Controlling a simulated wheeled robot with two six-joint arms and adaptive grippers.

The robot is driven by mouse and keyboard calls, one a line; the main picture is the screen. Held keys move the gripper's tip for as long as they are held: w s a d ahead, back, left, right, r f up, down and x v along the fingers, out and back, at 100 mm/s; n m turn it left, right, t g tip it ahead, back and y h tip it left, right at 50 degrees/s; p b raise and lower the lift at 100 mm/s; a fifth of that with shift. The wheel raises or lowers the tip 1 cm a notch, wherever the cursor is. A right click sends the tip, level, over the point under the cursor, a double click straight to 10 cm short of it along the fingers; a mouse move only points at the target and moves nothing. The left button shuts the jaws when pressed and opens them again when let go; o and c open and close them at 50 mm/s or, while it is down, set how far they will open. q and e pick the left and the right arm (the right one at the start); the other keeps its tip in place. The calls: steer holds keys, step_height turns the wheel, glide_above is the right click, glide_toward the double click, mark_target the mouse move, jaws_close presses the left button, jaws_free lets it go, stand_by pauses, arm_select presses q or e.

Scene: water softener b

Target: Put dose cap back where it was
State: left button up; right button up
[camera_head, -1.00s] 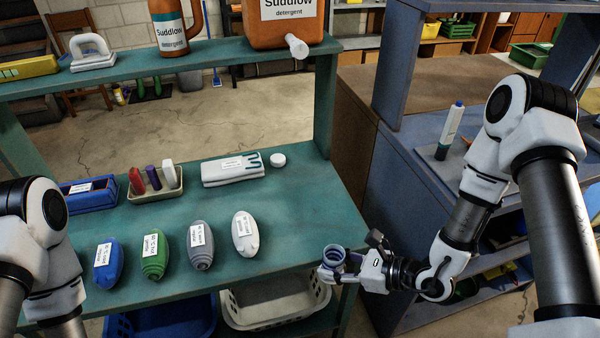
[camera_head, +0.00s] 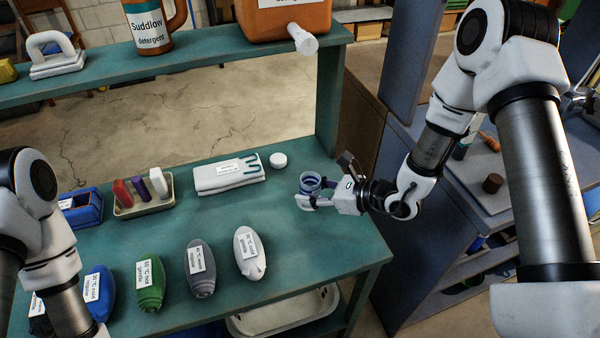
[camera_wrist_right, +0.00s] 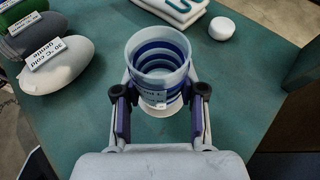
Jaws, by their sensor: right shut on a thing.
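The dose cap (camera_head: 311,182) is a small translucent cup with blue-violet bands. My right gripper (camera_head: 309,193) is shut on it and holds it upright over the right part of the teal table. In the right wrist view the dose cap (camera_wrist_right: 158,65) sits between the two fingers of the right gripper (camera_wrist_right: 158,100), and its open top faces up. A white disc shows under it, partly hidden. The Suddlow detergent bottle (camera_head: 150,25) and the large orange detergent container (camera_head: 285,18) stand on the raised shelf. My left arm shows at the left edge, but its gripper is out of view.
A small white round lid (camera_head: 278,160) and a folded white cloth (camera_head: 228,173) lie behind the dose cap. Several labelled pouches, including a white one (camera_head: 249,252), line the front. The table right of the white pouch is clear.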

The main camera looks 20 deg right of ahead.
steer(key=w, duration=0.3)
steer(key=w+p, duration=0.1)
steer(key=w, duration=0.1)
steer(key=w+f, duration=0.1)
steer(key=w, duration=0.2)
steer(key=shift+w+d+p, duration=0.2)
steer(key=shift+w+p, duration=0.1)
steer(key=shift+w, duration=0.05)
step_height(320, 180, down, 3)
steer(key=shift+f+p, duration=0.2)
steer(key=shift+p, duration=0.25)
steer(key=shift+f, duration=0.1)
steer(key=shift+f+b, duration=0.2)
steer(key=shift+b, duration=0.15)
steer(key=o, duration=1.2)
steer(key=shift+r, duration=0.1)
